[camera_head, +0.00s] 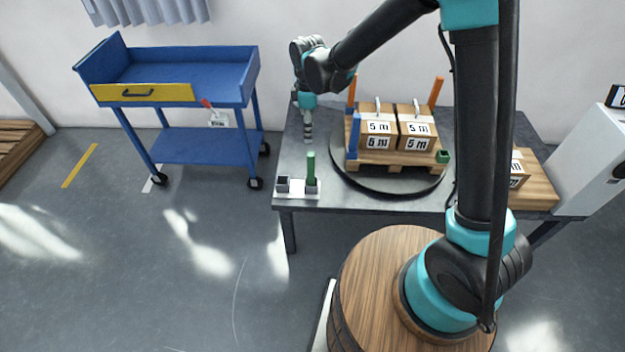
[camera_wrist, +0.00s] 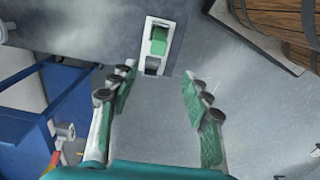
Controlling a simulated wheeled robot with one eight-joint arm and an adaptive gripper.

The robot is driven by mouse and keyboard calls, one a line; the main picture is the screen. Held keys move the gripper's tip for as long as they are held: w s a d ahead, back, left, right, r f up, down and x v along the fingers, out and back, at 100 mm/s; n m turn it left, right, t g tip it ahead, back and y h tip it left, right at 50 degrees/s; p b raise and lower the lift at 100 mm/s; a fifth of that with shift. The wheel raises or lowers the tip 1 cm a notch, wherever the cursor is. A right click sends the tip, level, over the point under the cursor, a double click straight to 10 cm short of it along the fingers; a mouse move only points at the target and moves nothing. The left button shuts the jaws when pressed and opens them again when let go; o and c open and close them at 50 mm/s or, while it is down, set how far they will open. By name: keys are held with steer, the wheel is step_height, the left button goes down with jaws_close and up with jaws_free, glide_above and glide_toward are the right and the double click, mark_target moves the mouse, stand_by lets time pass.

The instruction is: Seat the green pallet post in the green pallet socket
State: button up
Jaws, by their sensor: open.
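The green pallet post (camera_head: 311,168) stands upright in the right slot of a white holder (camera_head: 298,194) at the table's front left corner. In the wrist view the post (camera_wrist: 159,40) lies ahead, just beyond the fingertips. The green pallet socket (camera_head: 443,156) is at the front right corner of the wooden pallet (camera_head: 388,165) and appears empty. My gripper (camera_head: 308,138) hangs above the table, behind the holder and left of the pallet. In the wrist view my gripper (camera_wrist: 158,73) is open, with nothing between its fingers. The socket is not in the wrist view.
The pallet sits on a round dark turntable (camera_head: 350,182). It bears boxes (camera_head: 378,128), a blue post (camera_head: 353,135) and two orange posts, (camera_head: 436,92) at the back right. A blue cart (camera_head: 200,75) stands left of the table. The table is clear around the holder's left rear.

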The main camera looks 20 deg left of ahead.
mark_target(311, 162)
step_height(311, 162, down, 11)
steer(key=shift+r, duration=0.1)
steer(key=shift+w+d+f, duration=0.15)
steer(key=shift+f, duration=1.2)
steer(key=shift+w+d+f, duration=0.1)
steer(key=shift+d+f, duration=0.05)
steer(key=shift+f, duration=1.2)
steer(key=shift+c, duration=0.3)
jaws_close()
